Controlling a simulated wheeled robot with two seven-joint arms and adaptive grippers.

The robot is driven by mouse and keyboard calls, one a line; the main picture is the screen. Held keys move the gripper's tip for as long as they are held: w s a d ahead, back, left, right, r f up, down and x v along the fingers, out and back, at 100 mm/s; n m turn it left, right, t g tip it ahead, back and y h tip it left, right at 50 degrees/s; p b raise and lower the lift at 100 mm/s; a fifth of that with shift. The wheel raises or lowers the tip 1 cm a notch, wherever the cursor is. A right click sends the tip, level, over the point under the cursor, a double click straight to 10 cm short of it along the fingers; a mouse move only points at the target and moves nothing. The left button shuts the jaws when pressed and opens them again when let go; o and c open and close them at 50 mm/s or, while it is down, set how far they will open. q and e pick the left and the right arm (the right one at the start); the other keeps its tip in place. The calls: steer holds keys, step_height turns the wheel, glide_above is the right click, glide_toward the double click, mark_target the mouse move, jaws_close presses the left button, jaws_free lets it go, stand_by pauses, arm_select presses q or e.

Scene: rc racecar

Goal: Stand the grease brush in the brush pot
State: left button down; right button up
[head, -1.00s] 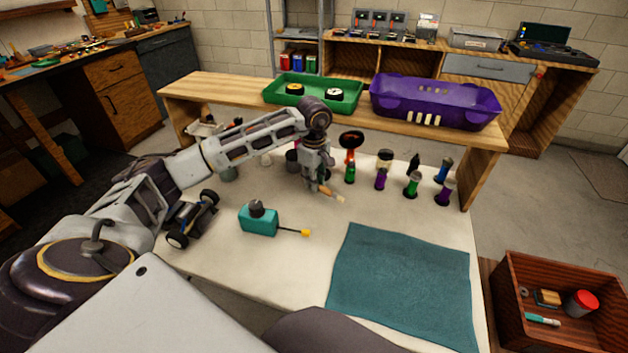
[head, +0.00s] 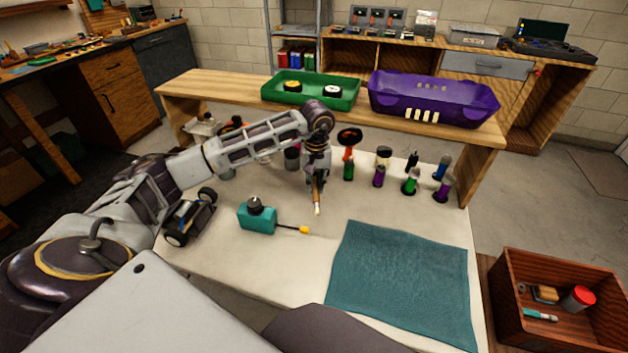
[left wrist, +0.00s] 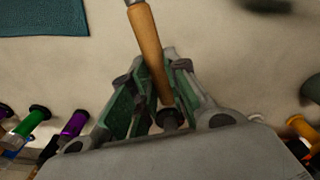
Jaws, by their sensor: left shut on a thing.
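The grease brush (head: 317,197) has a wooden handle and a pale tip. My left gripper (head: 317,182) is shut on its handle and holds it over the white table, tip toward the front. In the left wrist view the wooden handle (left wrist: 149,45) lies between the green-padded fingers (left wrist: 155,85), with its metal collar at the top edge. A dark greyish cup (head: 292,158) stands just left of the gripper, partly hidden by the arm; it may be the brush pot, but I cannot tell for sure. My right gripper is not in view.
A wooden shelf (head: 220,91) spans behind.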

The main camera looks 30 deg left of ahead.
arm_select(q)
steer(key=d+f+m, duration=0.1)
steer(key=d+m, duration=0.1)
steer(key=d, duration=0.1)
steer(key=s+d+f+m, duration=0.1)
steer(key=d+m, duration=0.1)
steer(key=d, duration=0.1)
steer(key=d+f+m, duration=0.1)
steer(key=d+m, duration=0.1)
steer(key=d, duration=0.1)
steer(key=shift+s+d+f+m, duration=0.2)
steer(key=shift+s+m, duration=0.1)
steer(key=shift+s, duration=0.05)
steer(key=shift+d+r, duration=0.35)
steer(key=shift+d, duration=0.45)
step_height(320, 180, up, 22)
steer(key=p, duration=2.2)
steer(key=shift+r, duration=0.25)
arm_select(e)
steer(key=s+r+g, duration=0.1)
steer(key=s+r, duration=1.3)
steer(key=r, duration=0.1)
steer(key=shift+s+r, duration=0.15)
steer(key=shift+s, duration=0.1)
arm_select(q)
steer(key=shift+r+p, duration=0.5)
steer(key=shift+p, duration=0.2)
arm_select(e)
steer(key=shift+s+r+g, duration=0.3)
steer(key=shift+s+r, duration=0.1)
